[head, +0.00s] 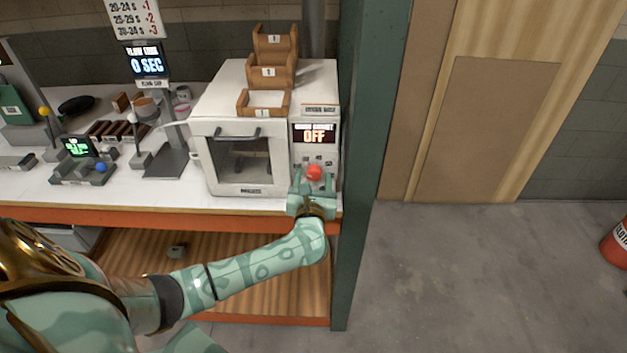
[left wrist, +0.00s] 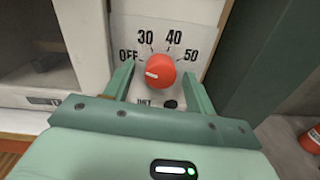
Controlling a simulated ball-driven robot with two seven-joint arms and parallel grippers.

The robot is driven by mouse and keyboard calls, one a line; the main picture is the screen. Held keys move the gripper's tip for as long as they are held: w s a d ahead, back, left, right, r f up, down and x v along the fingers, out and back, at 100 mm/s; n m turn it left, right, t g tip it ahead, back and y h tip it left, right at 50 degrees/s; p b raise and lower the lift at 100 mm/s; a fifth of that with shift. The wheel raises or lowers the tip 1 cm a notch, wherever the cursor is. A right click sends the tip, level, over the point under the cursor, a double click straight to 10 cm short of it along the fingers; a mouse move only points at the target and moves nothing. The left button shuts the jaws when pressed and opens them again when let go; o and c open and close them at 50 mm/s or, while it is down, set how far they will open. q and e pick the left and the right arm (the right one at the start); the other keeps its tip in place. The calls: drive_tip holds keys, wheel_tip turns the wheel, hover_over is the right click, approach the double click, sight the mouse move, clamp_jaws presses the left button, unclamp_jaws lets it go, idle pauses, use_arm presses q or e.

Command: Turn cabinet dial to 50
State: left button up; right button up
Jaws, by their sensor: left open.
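The white cabinet (head: 205,160) stands at the right end of the bench, with a glass door and a display (head: 315,134) that reads OFF. Its red dial (head: 314,172) is low on the right side of the front. In the left wrist view the dial (left wrist: 160,70) has marks OFF, 30, 40 and 50, and its white pointer line points left toward OFF. My left gripper (head: 314,179) is open in front of the dial. In the left wrist view its two fingers stand either side of the dial, with gaps showing. My right gripper is not in view.
Wooden trays (head: 268,73) are stacked on the cabinet top. A green post (head: 358,150) stands close to the right of the cabinet. Several devices with coloured knobs stand on the bench to the left. A red container (head: 617,245) is on the floor at far right.

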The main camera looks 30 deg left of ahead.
use_arm(q)
drive_tip(key=shift+c, duration=0.4)
drive_tip(key=c, duration=0.9)
